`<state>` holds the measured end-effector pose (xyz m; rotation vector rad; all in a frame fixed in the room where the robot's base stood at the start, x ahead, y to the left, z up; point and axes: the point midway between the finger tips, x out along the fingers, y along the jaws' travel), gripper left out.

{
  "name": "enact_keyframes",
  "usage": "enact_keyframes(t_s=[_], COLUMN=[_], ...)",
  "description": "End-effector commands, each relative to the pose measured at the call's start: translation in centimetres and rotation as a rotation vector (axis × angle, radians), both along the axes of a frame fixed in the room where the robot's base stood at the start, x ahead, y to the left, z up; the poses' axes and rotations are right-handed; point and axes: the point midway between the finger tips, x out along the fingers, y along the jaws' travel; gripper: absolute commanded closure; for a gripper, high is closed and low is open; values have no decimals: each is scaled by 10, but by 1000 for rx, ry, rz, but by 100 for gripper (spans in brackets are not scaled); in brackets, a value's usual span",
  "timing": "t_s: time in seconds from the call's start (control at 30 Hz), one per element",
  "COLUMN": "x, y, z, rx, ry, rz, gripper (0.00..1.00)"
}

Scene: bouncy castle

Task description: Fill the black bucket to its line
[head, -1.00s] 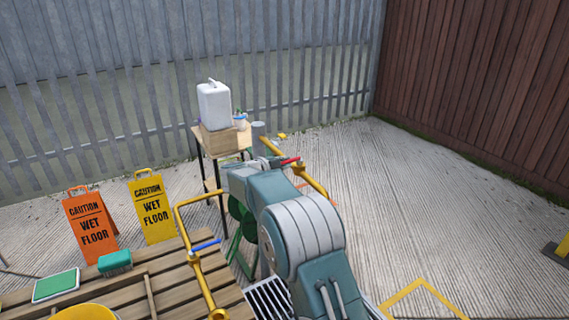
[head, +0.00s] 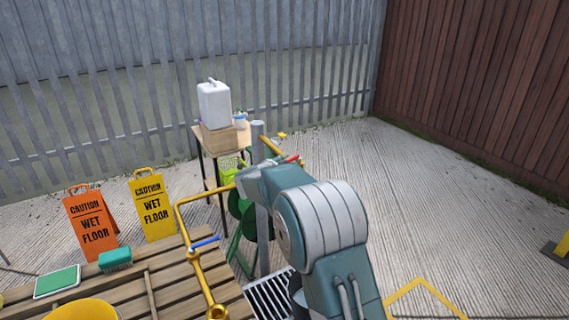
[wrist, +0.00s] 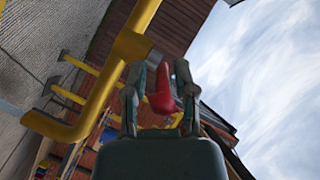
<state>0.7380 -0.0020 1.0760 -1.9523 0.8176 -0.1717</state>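A red lever handle (wrist: 163,92) sits on a yellow pipe (wrist: 105,85) in the wrist view. My gripper (wrist: 159,74) is open, with its fingers apart on either side of the red handle; whether they touch it I cannot tell. In the head view the red handle (head: 291,158) shows just past my arm, on the yellow pipe behind it. A blue lever handle (head: 205,243) is on the nearer yellow pipe (head: 188,220). No black bucket is visible in either view.
A yellow bucket (head: 82,310), green pad (head: 57,281) and green brush (head: 115,258) are on the wooden slats (head: 180,292). Orange (head: 91,222) and yellow (head: 152,208) wet-floor signs stand behind. A white jug (head: 214,104) stands on a table. Concrete at right is mostly clear.

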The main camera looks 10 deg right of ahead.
Motion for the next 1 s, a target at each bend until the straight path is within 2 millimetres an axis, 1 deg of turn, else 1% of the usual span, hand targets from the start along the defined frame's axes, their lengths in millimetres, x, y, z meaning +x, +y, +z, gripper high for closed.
enact_keyframes(t_s=[0.33, 0.47, 0.57, 0.8, 0.9, 1.0], x=[-1, -8, -22, -60, -74, -84], y=[3, 10, 21, 52, 62, 70], z=[1, 4, 7, 18, 21, 23], rx=[-1, -1, -2, -2, -1, -1], ry=[-1, -1, 0, -1, 0, 0], rz=[1, 3, 4, 5, 3, 3], gripper=[49, 49, 49, 49, 49, 49])
